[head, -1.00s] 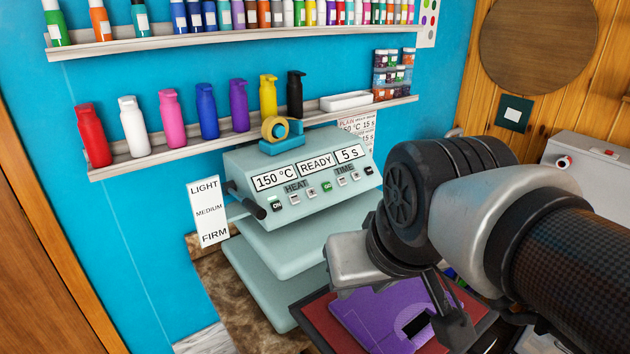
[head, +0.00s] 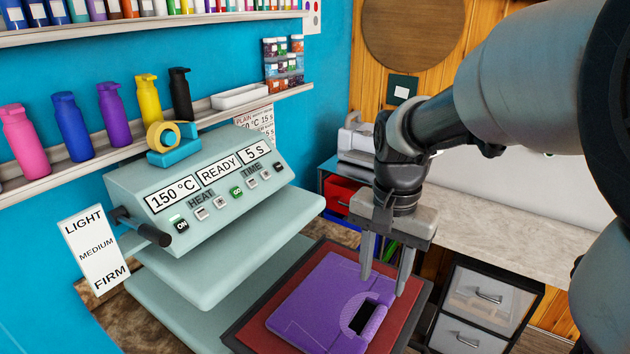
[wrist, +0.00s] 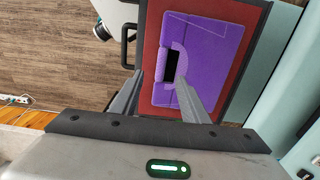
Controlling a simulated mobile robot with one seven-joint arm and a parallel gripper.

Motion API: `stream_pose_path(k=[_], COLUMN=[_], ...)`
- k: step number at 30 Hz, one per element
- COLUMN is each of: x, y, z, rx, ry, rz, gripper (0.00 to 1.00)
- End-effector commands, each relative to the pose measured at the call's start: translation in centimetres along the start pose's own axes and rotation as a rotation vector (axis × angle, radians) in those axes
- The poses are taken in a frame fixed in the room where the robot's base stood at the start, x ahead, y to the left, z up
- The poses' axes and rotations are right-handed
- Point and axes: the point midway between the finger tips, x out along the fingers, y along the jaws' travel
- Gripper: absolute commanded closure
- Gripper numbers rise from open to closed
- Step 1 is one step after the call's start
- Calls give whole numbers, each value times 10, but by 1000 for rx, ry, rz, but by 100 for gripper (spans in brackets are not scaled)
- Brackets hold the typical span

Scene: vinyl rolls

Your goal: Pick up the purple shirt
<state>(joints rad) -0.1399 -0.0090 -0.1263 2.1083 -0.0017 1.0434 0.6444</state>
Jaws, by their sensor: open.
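The purple shirt (head: 318,300) lies folded flat on a red mat (head: 272,334) with a dark border. A dark rectangle and a lighter curved band show on the shirt near its right end. My gripper (head: 384,286) points down with its two fingers apart, over the shirt's right end near the dark rectangle. In the wrist view, the shirt (wrist: 205,50) lies beyond and between the open fingers (wrist: 158,112), with nothing held. I cannot tell whether the fingertips touch the cloth.
A pale green heat press (head: 200,225) reading 150 °C stands left of the mat. A shelf of bottles (head: 115,115) runs along the blue wall. A drawer unit (head: 485,300) and a pale counter (head: 510,220) are at right.

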Motion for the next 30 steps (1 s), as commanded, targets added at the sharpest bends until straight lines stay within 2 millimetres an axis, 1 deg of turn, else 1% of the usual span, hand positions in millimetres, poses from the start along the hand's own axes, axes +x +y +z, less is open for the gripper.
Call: stream_pose_path(k=[1,6,9,12,17,19,25,27,30], x=[14,52,70,82,91,97,128,136,141], y=[1,1,1,0,0,-1,-5,-5,-5], z=[1,1,1,0,0,-1,-4,-4,-5], rx=[0,0,0,-1,-2,-2,0,-1,-2], ry=[-5,-4,-3,-2,-1,-1,-3,-2,0], rz=[4,3,2,1,0,1,2,1,0], gripper=[59,59,59,59,59,59,59,59,59])
